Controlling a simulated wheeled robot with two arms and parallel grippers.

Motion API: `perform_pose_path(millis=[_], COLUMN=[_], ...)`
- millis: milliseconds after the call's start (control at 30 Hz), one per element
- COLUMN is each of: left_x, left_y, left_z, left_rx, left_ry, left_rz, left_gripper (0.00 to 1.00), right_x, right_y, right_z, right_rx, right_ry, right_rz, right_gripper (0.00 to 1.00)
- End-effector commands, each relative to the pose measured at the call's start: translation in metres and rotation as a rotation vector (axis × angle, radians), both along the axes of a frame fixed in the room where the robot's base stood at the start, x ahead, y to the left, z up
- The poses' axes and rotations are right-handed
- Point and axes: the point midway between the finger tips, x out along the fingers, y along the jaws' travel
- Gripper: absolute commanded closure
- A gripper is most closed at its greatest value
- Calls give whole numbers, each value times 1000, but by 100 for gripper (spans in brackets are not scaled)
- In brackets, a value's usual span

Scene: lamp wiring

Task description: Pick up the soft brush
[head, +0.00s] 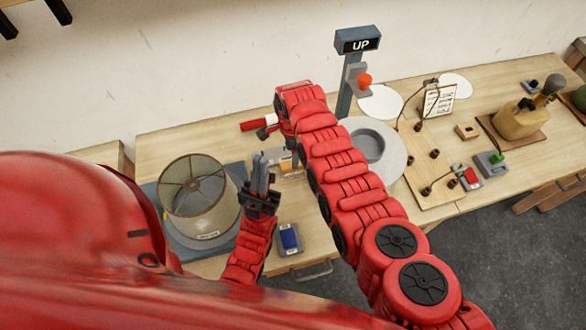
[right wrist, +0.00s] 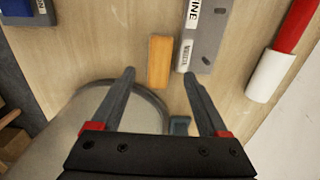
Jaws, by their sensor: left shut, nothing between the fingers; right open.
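A red-handled tool with a white end, which may be the soft brush (head: 256,125), lies on the workbench near the wall, left of my right arm's end. In the right wrist view its red handle and white end (right wrist: 272,76) are at the right, outside the fingers. My right gripper (right wrist: 159,78) is open and empty, pointing down toward the bench, with an orange block (right wrist: 160,58) just beyond its fingertips. In the head view that gripper is mostly hidden by its arm. My left gripper (head: 261,168) is shut and empty, pointing upward beside the lampshade.
The lampshade (head: 197,200) stands at the left. A small blue item (head: 290,238) lies near the bench's front edge. A grey labelled plate (right wrist: 204,30) lies beside the orange block. A round grey dish (head: 390,160), the UP post (head: 345,95) and a wiring board (head: 430,170) stand to the right.

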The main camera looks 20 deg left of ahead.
Motion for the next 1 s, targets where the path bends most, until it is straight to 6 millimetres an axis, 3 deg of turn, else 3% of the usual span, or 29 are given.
perform_pose_path(millis=[200, 300, 1000], left_x=[0, 0, 0], left_y=[0, 0, 0], left_z=[-30, -38, -40], left_rx=[0, 0, 0], left_ry=[1, 1, 0], left_rz=[0, 0, 0], left_gripper=[100, 100, 100], right_x=[1, 0, 1], right_y=[-4, -4, -3], right_z=[-41, -49, -51], right_rx=[-1, -1, -1], right_ry=[2, 2, 1], right_rz=[-1, -1, 0], right_gripper=[22, 22, 22])
